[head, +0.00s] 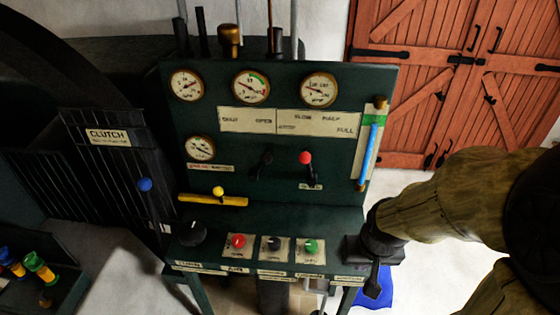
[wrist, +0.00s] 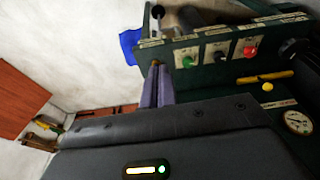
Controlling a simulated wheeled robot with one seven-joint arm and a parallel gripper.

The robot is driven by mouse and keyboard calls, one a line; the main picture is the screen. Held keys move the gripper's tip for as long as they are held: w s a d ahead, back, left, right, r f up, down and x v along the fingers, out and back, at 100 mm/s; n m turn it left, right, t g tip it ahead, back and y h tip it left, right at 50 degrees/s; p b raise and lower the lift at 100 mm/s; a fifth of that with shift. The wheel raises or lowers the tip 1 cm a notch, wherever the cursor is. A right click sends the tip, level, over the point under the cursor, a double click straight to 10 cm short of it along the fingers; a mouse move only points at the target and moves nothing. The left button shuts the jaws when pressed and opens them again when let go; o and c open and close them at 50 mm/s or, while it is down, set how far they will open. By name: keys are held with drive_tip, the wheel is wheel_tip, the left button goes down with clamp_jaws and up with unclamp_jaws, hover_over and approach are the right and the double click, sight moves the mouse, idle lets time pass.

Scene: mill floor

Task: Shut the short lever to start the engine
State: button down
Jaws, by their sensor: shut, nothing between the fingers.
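The dark green engine console (head: 340,205) stands in the middle of the head view. A short lever with a black handle (head: 264,162) sits on its upright panel, below a plate (head: 248,120) with SHUT and OPEN wording. A lever with a red knob (head: 305,158) is just right of it, under the SLOW, HALF, FULL plate. The labels do not clearly show which is the short lever. My gripper (head: 373,288) hangs at the console's front right corner, apart from both levers. Its fingers show together and empty in the wrist view (wrist: 156,78).
A yellow-knobbed lever (head: 218,191) and a blue-knobbed clutch lever (head: 145,185) stand left. A blue gauge tube (head: 370,150) edges the panel's right side. A blue object (head: 380,297) lies on the floor below my gripper.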

drive_tip(key=w+a+f+m+t+y+b, duration=0.1)
drive_tip(key=w+f+m+t+b, duration=0.25)
drive_tip(key=w, duration=0.45)
drive_tip(key=w+a+f+m+t+y+b, duration=0.1)
drive_tip(key=w+a+f+m+t+b, duration=0.2)
drive_tip(key=w, duration=0.6)
drive_tip(key=w+a+f+m+t+y+b, duration=0.1)
drive_tip(key=w+a+m+t+y+b, duration=0.6)
drive_tip(key=w+b, duration=0.3)
drive_tip(key=shift+w+m+y, duration=0.25)
drive_tip(key=shift+m+y, duration=0.1)
drive_tip(key=shift+y, duration=0.55)
drive_tip(key=shift+w+f+t, duration=0.1)
drive_tip(key=shift+t, duration=0.15)
